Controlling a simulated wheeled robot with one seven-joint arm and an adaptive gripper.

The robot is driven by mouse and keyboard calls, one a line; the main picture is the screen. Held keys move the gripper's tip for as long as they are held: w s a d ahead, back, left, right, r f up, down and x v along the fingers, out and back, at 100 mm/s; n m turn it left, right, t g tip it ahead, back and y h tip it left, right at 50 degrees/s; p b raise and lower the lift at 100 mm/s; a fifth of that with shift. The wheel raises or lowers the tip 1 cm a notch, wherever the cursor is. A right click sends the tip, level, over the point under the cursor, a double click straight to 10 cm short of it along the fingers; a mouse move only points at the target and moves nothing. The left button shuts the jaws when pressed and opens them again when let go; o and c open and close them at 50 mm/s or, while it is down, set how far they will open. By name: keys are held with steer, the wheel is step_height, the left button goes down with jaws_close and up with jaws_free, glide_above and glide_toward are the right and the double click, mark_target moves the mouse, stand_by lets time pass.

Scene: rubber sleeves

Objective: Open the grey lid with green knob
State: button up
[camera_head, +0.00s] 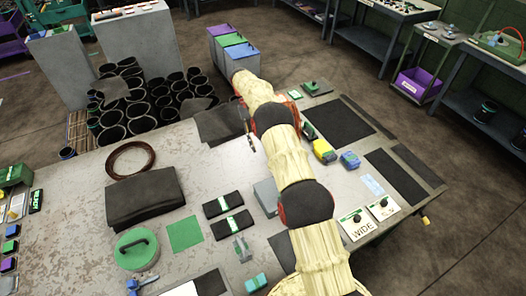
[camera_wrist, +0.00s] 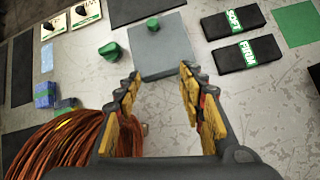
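The grey lid (camera_wrist: 165,55) is a flat square plate on a grey box, at the top centre of the wrist view. A small dark green knob (camera_wrist: 153,24) sits near its far edge. In the head view the grey box (camera_head: 266,192) shows partly beside my arm, with the knob hidden. My gripper (camera_wrist: 160,80) is open and empty. Its two yellow-padded fingers stand apart, with their tips near the lid's near edge in the wrist view. I cannot tell the height gap. The head view does not clearly show the fingers.
A separate green knob-shaped piece (camera_wrist: 110,50) lies beside the box. Black strapped bundles (camera_wrist: 247,52) lie on its other side. Blue and yellow blocks (camera_head: 325,151) and labelled cards (camera_head: 357,223) stand nearby. Copper-coloured strands (camera_wrist: 60,150) fill the wrist view's lower left.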

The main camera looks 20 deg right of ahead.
steer(key=shift+v, duration=1.4)
